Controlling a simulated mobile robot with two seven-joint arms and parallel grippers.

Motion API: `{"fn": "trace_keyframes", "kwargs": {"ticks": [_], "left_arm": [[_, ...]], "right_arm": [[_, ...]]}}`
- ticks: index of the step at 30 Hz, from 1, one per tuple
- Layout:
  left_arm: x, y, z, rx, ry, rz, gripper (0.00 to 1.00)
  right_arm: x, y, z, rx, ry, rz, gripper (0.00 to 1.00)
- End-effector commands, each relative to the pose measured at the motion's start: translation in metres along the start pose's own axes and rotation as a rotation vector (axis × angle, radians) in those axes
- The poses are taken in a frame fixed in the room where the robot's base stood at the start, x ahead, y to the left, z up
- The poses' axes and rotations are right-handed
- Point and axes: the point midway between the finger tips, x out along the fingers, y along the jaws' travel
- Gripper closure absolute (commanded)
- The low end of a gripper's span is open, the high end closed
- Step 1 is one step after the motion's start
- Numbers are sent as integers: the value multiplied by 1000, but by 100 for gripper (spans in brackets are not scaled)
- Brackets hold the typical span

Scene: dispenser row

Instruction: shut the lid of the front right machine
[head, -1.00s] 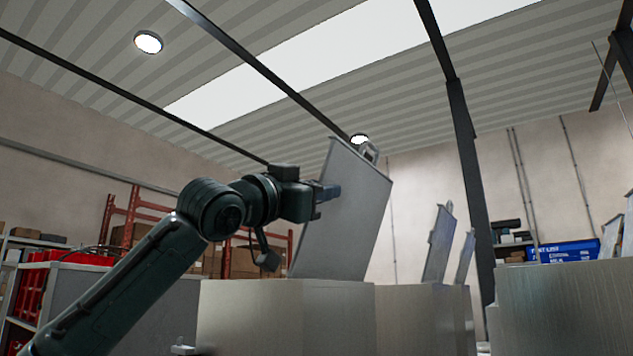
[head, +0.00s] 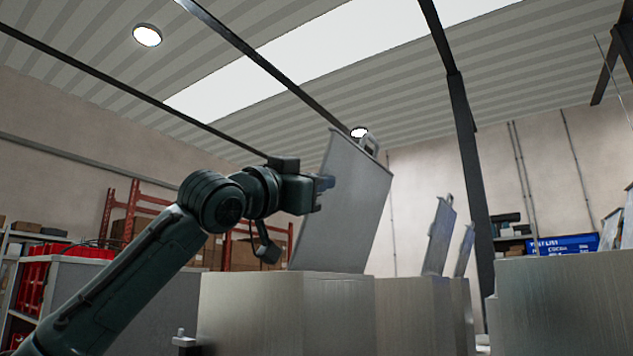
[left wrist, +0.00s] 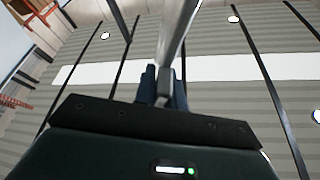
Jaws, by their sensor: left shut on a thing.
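The nearest machine (head: 285,315) is a pale metal box in the middle of the head view. Its flat grey lid (head: 348,215) stands raised and tilted, with a handle (head: 370,143) at its top edge. My left gripper (head: 325,183) is at the lid's left edge, shut on it. In the left wrist view the two dark fingers (left wrist: 162,88) close around the narrow edge of the lid (left wrist: 176,30). The fingertips are partly hidden by the lid in the head view. My right gripper is not in view.
More machines stand behind, with raised lids (head: 438,235) and (head: 464,250). Another machine (head: 565,305) is at the far right. Red shelving (head: 130,215) and a grey cabinet with red bins (head: 85,253) are at the left. The space above the lid looks clear.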

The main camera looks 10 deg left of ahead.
Motion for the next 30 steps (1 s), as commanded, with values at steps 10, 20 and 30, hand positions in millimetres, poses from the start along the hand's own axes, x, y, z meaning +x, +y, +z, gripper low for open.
{"fn": "trace_keyframes", "kwargs": {"ticks": [10,20,30], "left_arm": [[0,-8,1,-54,-2,-20,100],[-1,-40,6,-262,-2,-106,100],[-6,-71,16,-470,-1,-194,100]], "right_arm": [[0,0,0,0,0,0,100],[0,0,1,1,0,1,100],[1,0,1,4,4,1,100]]}}
